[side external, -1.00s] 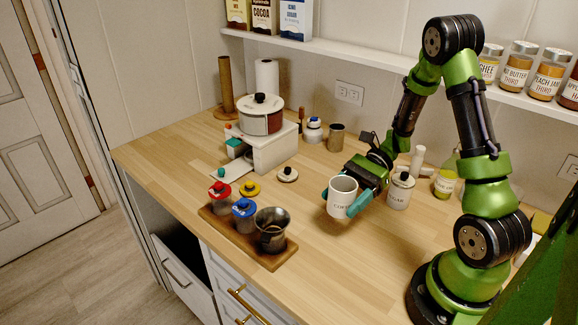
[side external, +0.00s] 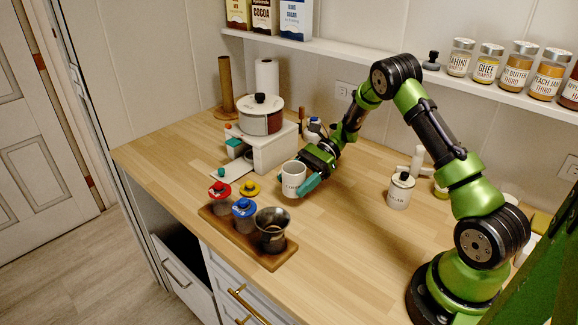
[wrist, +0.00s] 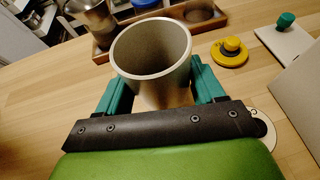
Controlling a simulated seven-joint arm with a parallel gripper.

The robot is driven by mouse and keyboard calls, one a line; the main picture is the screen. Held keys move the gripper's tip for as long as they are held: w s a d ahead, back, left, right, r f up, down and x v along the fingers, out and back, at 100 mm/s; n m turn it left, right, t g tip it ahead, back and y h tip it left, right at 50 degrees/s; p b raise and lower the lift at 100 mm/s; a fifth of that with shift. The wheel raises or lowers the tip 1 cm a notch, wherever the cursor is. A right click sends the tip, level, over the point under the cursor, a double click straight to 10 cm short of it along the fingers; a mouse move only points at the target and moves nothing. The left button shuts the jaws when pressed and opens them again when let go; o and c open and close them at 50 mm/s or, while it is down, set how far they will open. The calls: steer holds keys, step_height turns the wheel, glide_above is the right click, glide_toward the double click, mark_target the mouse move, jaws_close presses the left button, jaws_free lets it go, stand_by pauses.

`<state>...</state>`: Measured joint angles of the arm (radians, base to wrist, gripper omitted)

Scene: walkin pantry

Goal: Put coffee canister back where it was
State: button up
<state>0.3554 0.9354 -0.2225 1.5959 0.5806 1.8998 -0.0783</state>
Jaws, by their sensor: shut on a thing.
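The coffee canister (side external: 293,178) is a white, open-topped cylinder with dark lettering. My gripper (side external: 297,182) is shut on it, with teal fingers on either side. In the wrist view the canister (wrist: 150,72) stands between the fingers (wrist: 155,90), its inside visible and no lid on it. It is roughly upright, over the counter just right of the white stand. I cannot tell whether its base touches the wood. A pale round lid (wrist: 262,125) shows partly past my gripper at the right in the wrist view.
The white stand (side external: 272,152) with a pot is close behind the canister. A wooden tray (side external: 272,262) with red- and blue-topped jars and a metal cup is in front. A yellow lid (side external: 250,188) lies left. The sugar canister (side external: 399,192) stands right; the counter between is clear.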

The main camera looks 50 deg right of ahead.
mark_target(294, 190)
steer(key=shift+w+f, duration=0.2)
steer(key=shift+f, duration=0.7)
steer(key=shift+w+f, duration=0.2)
steer(key=shift+f, duration=0.65)
steer(key=shift+f, duration=0.1)
steer(key=o, duration=1.2)
steer(key=shift+o, duration=0.2)
